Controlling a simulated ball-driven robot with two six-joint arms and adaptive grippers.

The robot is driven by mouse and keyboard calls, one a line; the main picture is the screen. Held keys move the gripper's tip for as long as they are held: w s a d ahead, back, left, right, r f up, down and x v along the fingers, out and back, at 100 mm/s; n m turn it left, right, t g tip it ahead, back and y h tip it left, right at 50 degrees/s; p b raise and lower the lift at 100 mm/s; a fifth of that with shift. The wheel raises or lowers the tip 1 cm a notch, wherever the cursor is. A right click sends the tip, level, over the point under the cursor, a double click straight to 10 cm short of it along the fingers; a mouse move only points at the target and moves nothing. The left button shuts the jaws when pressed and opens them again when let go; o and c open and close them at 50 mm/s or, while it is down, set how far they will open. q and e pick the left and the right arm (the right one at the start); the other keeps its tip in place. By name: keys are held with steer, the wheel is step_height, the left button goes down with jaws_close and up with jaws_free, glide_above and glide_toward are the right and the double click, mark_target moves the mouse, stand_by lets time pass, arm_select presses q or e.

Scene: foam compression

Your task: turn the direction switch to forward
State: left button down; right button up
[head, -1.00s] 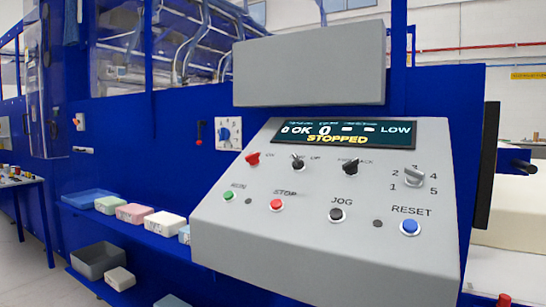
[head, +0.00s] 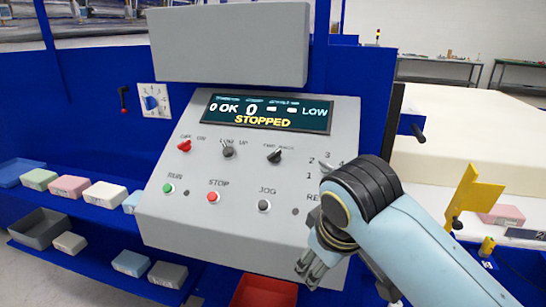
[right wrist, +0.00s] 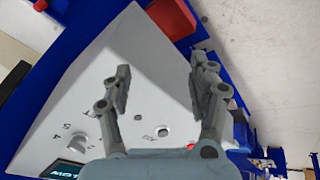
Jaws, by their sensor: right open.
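The direction switch (head: 274,156) is a small black knob under the right half of the display on the sloped grey control panel (head: 235,170). Its label is hard to read, perhaps FWD and BACK, and its pointer seems to lean toward the right label. My right gripper (head: 312,266) hangs in front of the panel's lower right part, below and right of the switch and apart from it. In the right wrist view its two fingers (right wrist: 163,88) are spread and empty with the panel behind. My left gripper is not in view.
The display (head: 267,113) reads STOPPED. A red knob (head: 184,146) and another dark knob (head: 228,148) sit left of the switch. RUN, STOP and JOG buttons line up below. My right arm hides RESET and part of the numbered selector. A red bin (head: 262,291) is below.

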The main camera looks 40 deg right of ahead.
step_height(320, 180, up, 5)
steer(key=w, duration=0.2)
steer(key=h, duration=0.2)
glide_toward(273, 153)
steer(key=shift+m, duration=0.3)
steer(key=p+x, duration=0.2)
steer(key=x, duration=0.7)
steer(key=shift+d+f, duration=0.1)
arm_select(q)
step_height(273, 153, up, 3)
arm_select(e)
steer(key=shift+c, duration=0.3)
steer(key=c, duration=1.1)
